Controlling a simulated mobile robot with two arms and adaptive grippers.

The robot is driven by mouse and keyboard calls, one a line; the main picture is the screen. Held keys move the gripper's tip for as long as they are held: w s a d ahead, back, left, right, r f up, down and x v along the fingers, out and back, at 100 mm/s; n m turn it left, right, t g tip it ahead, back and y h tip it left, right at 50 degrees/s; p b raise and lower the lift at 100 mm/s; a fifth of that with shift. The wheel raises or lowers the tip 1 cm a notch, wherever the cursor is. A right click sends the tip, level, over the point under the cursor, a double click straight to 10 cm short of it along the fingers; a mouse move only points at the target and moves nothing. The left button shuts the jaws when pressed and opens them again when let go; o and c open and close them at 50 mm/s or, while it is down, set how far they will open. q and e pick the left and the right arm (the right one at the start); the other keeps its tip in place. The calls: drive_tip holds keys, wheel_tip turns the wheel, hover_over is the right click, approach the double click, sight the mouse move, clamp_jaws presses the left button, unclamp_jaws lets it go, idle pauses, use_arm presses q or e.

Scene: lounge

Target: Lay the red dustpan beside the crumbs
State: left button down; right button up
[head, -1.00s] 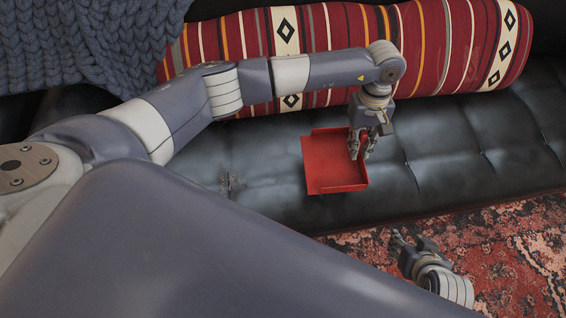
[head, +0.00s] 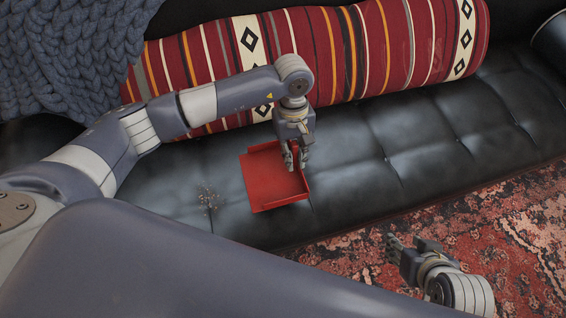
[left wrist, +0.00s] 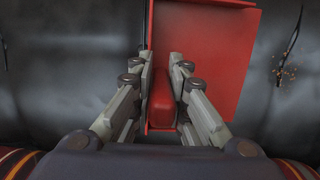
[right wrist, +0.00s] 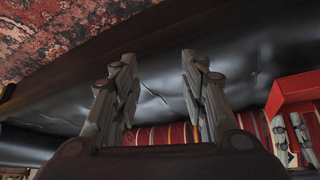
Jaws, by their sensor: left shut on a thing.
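The red dustpan (head: 268,185) is over the black sofa seat, its open pan side toward the crumbs. My left gripper (head: 296,165) is shut on its red handle; the left wrist view shows the handle (left wrist: 161,100) between the fingers. I cannot tell whether the pan touches the seat. The crumbs (head: 208,197) lie on the seat just left of the pan, with a small gap; they also show in the left wrist view (left wrist: 288,72). My right gripper (head: 393,248) is open and empty in front of the sofa, fingers apart in its wrist view (right wrist: 158,62).
A striped red bolster (head: 375,50) lies along the back of the sofa seat (head: 400,140). A grey knitted throw (head: 70,50) hangs at the back left. A patterned red rug (head: 510,220) covers the floor in front. The seat right of the dustpan is clear.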

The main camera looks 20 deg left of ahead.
sight(284, 174)
use_arm(q)
drive_tip(key=shift+s+a+f, duration=0.1)
drive_tip(key=shift+s+a, duration=0.25)
drive_tip(key=shift+a, duration=0.3)
drive_tip(key=shift+s+a+f, duration=0.3)
drive_tip(key=shift+a+f, duration=0.25)
drive_tip(key=shift+f, duration=0.05)
wheel_tip(284, 174, down, 2)
drive_tip(key=shift+b, duration=0.45)
drive_tip(key=shift+w+f, duration=0.1)
drive_tip(key=shift+f, duration=0.05)
use_arm(e)
drive_tip(key=w, duration=0.1)
drive_tip(key=w+a+r+t, duration=0.1)
drive_tip(key=w+r+t, duration=0.1)
drive_tip(key=w, duration=0.1)
drive_tip(key=shift+a+y, duration=0.15)
drive_tip(key=shift+y, duration=0.15)
use_arm(q)
drive_tip(key=c, duration=1.6)
unclamp_jaws()
drive_tip(key=shift+o, duration=0.2)
use_arm(e)
drive_tip(key=shift+w+r, duration=0.1)
